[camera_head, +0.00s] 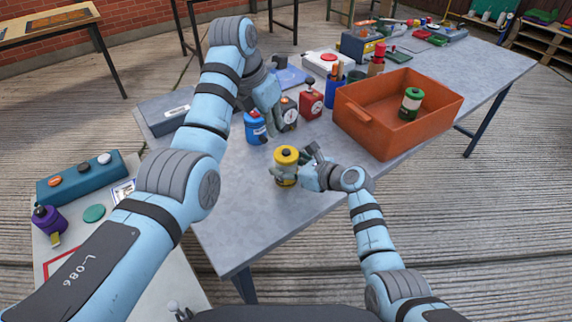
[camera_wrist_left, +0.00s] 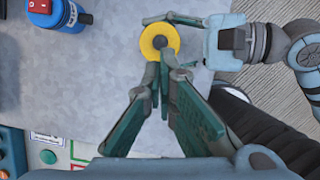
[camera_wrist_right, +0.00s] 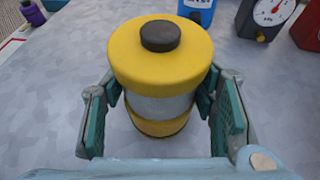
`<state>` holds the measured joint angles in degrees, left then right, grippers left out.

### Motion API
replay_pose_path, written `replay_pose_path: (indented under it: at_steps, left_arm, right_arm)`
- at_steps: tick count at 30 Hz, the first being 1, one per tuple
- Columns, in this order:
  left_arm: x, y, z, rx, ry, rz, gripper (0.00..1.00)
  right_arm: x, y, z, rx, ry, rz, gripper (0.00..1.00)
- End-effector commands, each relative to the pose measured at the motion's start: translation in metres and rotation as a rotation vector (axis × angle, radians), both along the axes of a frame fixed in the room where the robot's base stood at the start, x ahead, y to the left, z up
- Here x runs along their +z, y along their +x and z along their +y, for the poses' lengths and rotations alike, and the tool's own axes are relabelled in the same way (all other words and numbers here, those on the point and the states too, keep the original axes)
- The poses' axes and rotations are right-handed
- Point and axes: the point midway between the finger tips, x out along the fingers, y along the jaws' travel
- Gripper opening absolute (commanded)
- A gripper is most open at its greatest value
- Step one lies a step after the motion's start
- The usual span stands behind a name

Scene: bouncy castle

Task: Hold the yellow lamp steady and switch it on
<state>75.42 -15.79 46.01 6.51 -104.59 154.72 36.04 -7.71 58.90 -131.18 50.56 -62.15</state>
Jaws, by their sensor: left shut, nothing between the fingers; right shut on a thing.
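The yellow lamp (camera_head: 286,167) stands upright on the grey table. It has a yellow cap and base, a pale grey middle band and a dark round button on top. In the right wrist view the lamp (camera_wrist_right: 160,55) stands between the fingers of my right gripper (camera_wrist_right: 160,108), which is shut on its sides. The band shows no clear glow. My left gripper (camera_head: 274,126) points down above the lamp, shut and empty. In the left wrist view its fingertips (camera_wrist_left: 162,62) overlap the near part of the lamp's cap (camera_wrist_left: 150,42), close to the button; contact cannot be told.
A blue canister (camera_head: 255,128), a dial gauge (camera_head: 289,114) and a red device (camera_head: 311,102) stand just behind the lamp. An orange crate (camera_head: 390,130) with a green canister (camera_head: 411,103) stands to the right. The table in front of the lamp is clear.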

Motion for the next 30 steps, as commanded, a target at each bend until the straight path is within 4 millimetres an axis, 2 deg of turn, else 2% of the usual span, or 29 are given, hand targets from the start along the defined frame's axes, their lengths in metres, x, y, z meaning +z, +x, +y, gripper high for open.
replay_pose_path:
  at_steps: [15, 17, 20, 23, 27, 30]
  left_arm:
    - [-0.001, 0.000, 0.000, 0.001, 0.000, 0.002, 0.00]
    - [-0.009, -0.002, 0.001, 0.001, 0.000, 0.016, 0.00]
    - [-0.039, -0.008, -0.001, -0.018, -0.042, 0.022, 0.00]
    - [-0.028, 0.005, -0.016, -0.308, -0.097, -0.231, 0.00]
    - [0.012, 0.018, -0.030, -0.631, -0.047, -0.549, 0.00]
    - [0.016, 0.021, -0.033, -0.736, -0.005, -0.625, 0.00]
  right_arm:
    - [-0.001, 0.000, 0.000, 0.001, -0.001, 0.002, 0.12]
    - [-0.001, 0.000, 0.000, 0.001, 0.000, 0.003, 0.12]
    - [-0.001, 0.000, 0.000, 0.001, 0.000, 0.002, 0.12]
    - [-0.001, 0.000, 0.000, 0.001, 0.000, 0.002, 0.12]
    - [-0.001, 0.000, 0.001, 0.001, 0.000, 0.003, 0.12]
    - [-0.001, 0.000, 0.001, 0.001, 0.000, 0.002, 0.12]
